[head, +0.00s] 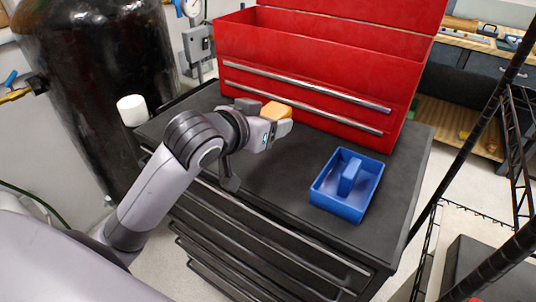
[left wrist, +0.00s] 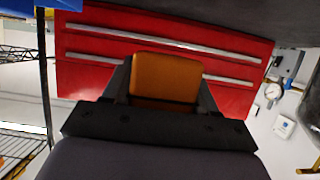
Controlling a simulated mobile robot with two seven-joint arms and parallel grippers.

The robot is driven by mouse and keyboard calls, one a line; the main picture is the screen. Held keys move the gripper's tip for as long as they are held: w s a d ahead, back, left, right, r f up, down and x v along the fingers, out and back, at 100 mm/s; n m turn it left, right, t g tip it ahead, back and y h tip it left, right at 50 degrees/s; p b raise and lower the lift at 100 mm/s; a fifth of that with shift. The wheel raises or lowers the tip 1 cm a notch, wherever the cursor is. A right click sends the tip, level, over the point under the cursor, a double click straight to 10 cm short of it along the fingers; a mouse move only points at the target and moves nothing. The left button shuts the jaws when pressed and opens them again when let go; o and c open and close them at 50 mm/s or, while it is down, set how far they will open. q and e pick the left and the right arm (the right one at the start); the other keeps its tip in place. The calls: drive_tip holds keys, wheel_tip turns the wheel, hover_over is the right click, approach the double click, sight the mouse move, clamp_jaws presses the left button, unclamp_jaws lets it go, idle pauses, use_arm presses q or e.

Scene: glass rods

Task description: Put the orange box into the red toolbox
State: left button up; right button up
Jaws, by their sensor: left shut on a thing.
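The orange box (head: 275,111) is held in my left gripper (head: 268,115), just in front of the red toolbox's left part. The box also shows in the left wrist view (left wrist: 165,78), between the two fingers. In that view the toolbox's drawer front (left wrist: 100,60) is behind the box. The red toolbox (head: 310,75) stands at the back of the black cabinet top, with its lid raised and its top open. Its inside floor is hidden. The box is lower than the toolbox's rim. I cannot tell whether it touches the cabinet top. My right gripper is not in view.
A blue caddy (head: 325,198) with a central handle sits on the right of the black cabinet top (head: 270,190). The middle of the top is clear. A white cylinder (head: 132,110) is at the left, near a large black tank (head: 90,80). Black wire shelving (head: 510,150) stands at the right.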

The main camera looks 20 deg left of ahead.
sight(268, 162)
use_arm(q)
wheel_tip(268, 162, down, 8)
drive_tip(key=shift+r+b, duration=0.25)
drive_tip(key=shift+b, duration=0.25)
drive_tip(key=o, duration=1.1)
drive_tip(key=shift+f, duration=0.15)
